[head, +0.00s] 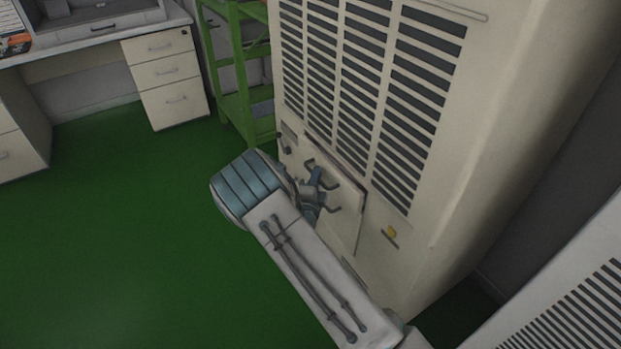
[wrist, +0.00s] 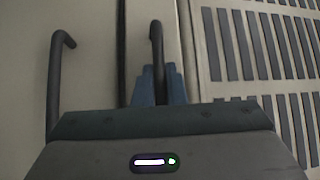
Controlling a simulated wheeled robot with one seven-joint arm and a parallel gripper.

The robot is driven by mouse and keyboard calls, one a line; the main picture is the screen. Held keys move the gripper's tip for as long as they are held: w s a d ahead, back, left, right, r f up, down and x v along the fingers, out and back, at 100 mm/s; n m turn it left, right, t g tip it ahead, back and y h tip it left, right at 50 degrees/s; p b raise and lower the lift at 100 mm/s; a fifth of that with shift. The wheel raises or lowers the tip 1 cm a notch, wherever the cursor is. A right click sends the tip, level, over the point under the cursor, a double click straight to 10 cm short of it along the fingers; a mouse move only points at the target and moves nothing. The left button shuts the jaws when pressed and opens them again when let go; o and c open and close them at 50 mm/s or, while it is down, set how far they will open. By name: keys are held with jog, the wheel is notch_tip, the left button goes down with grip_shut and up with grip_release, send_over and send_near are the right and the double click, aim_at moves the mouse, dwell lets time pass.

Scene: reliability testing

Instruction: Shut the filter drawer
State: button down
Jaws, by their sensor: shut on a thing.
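The filter drawer (head: 347,222) is a beige front panel low on the tall cabinet, below its vents. A dark line shows along its top edge, and it seems to stand slightly proud; how far is hard to tell. My gripper (head: 314,188) is at the drawer front, partly hidden by my wrist. In the wrist view, the blue fingers of my gripper (wrist: 158,86) are shut on a dark bar handle (wrist: 155,40). A second dark handle (wrist: 54,90) is apart from the fingers, at the left of the wrist view.
The beige cabinet (head: 448,150) with slatted vents fills the right side. A green shelf rack (head: 236,110) stands behind it to the left. A desk with white drawers (head: 165,75) is at the back left. The green floor (head: 110,240) on the left is clear.

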jog(key=shift+w+d, duration=0.55)
jog(key=shift+d, duration=0.3)
jog(key=c, duration=1.5)
grip_release()
jog(key=shift+d+r, duration=0.1)
jog(key=shift+s+f, duration=0.2)
jog(key=shift+s, duration=0.05)
jog(key=p+v, duration=0.1)
jog(key=v, duration=1.2)
jog(key=shift+a+r+p, duration=0.25)
jog(key=shift+a+p, duration=0.05)
jog(key=shift+s, duration=0.1)
